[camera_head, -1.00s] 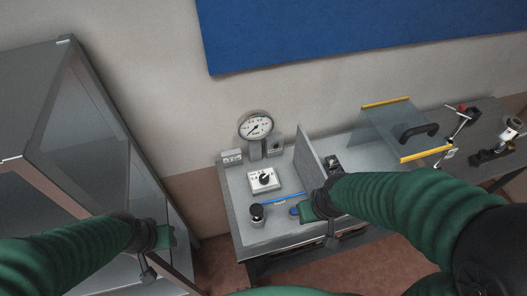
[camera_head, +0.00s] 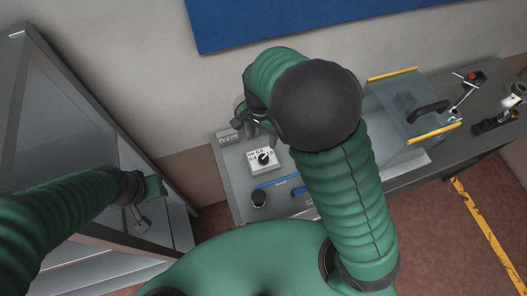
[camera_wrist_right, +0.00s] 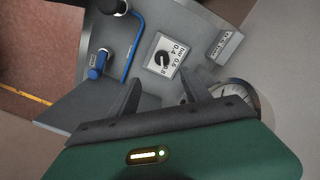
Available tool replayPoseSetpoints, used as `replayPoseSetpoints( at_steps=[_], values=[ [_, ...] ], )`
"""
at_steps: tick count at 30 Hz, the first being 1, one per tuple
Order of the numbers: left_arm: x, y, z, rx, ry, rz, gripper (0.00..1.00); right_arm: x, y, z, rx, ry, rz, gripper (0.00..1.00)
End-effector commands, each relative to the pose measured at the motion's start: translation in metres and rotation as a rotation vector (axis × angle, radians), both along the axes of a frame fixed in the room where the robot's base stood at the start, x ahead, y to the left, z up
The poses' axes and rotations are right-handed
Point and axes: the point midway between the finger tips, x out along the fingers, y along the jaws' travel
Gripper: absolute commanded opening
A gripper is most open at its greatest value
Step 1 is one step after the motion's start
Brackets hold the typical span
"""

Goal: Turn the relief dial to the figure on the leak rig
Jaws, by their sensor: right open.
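The relief dial (camera_head: 263,159) is a black knob on a white square plate on the leak rig's grey top (camera_head: 240,180). In the right wrist view the dial (camera_wrist_right: 162,58) shows printed figures around the knob, including 0.4 and 0.6. A small label plate (camera_wrist_right: 226,45) beside it is too small to read surely. My right gripper (camera_head: 258,125) is above the rig near the dial, open and empty; its fingers (camera_wrist_right: 163,95) are apart from the knob. The round gauge (camera_wrist_right: 232,92) is partly hidden by the gripper there. My left gripper (camera_head: 148,192) hangs at the left, away from the rig.
A blue tube (camera_head: 277,182) and a black-capped cylinder (camera_head: 258,198) lie in front of the dial; a blue valve handle (camera_wrist_right: 97,66) is nearby. A clear guard with yellow edges (camera_head: 433,133) stands right. A grey cabinet (camera_head: 75,110) stands left.

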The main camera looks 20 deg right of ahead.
Motion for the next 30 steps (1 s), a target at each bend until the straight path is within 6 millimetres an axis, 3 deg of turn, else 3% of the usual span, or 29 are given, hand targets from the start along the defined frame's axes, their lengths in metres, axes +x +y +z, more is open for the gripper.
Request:
replayPoseSetpoints(
  at_steps=[1,3,15,19,26,30],
  values=[
    [0.000,0.000,-0.013,0.000,0.000,0.000,0.36,-0.001,-0.001,-0.028,-0.003,0.007,0.000,0.56],
    [0.000,0.000,-0.017,0.000,-0.001,0.000,0.36,-0.002,-0.002,-0.052,-0.003,0.007,-0.001,0.56],
    [0.001,0.000,-0.005,0.000,-0.002,0.000,0.36,-0.004,-0.003,-0.139,-0.001,-0.001,0.002,0.56],
    [0.001,0.000,-0.005,0.000,-0.001,0.000,0.36,-0.003,-0.003,-0.151,0.000,0.000,0.003,0.56],
    [0.001,0.000,-0.005,0.000,-0.001,0.000,0.36,-0.003,-0.003,-0.153,0.001,-0.002,0.003,0.56],
    [0.001,0.000,-0.005,0.000,-0.001,0.000,0.36,-0.003,-0.003,-0.153,0.000,-0.003,0.003,0.41]
  ],
)
